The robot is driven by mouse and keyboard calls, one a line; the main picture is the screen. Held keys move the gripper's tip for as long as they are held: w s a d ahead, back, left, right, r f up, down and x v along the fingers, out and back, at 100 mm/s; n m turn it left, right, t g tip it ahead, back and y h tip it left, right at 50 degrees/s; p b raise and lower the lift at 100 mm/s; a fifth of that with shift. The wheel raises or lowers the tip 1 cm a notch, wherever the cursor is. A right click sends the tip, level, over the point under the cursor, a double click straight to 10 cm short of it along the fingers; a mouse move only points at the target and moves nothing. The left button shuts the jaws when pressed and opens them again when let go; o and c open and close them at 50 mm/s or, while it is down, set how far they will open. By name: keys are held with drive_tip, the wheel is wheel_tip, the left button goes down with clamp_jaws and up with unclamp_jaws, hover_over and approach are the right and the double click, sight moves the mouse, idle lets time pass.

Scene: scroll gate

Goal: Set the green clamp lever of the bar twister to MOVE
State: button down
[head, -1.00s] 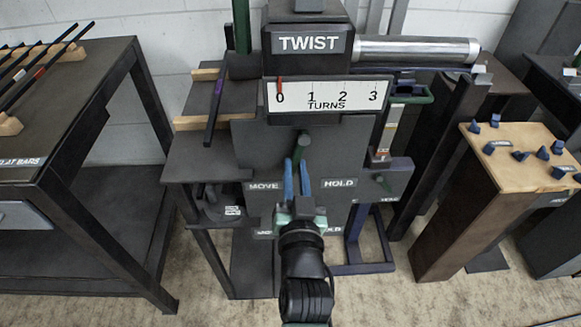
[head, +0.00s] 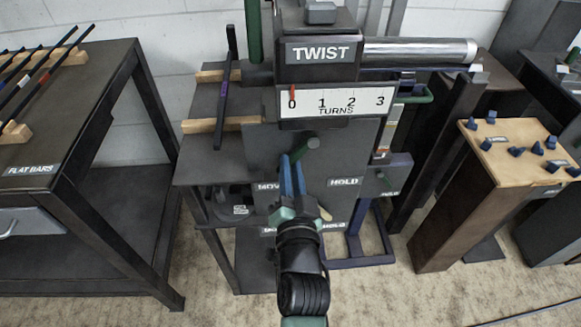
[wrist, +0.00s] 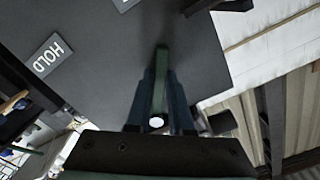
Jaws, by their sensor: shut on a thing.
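The bar twister (head: 320,53) stands in front of me with its TWIST sign and a turns scale whose red pointer is at 0. Its green clamp lever (head: 308,145) is on the dark front plate, with its lower part hidden by my fingers. The HOLD label (head: 345,182) is to the right of my gripper; the MOVE label (head: 267,187) is to the left, partly covered. My gripper (head: 291,170) has its blue fingers closed around the lever. In the wrist view, the green lever (wrist: 160,85) lies between the fingers (wrist: 158,105), and the HOLD label shows at upper left.
A dark table marked FLAT BARS (head: 90,180) with several bars stands at left. A dark bar (head: 222,105) rests on wooden blocks beside the twister. A wooden-topped stand (head: 478,150) with several blue pieces is at right.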

drive_tip(key=c, duration=0.8)
unclamp_jaws()
drive_tip(key=s, duration=1.3)
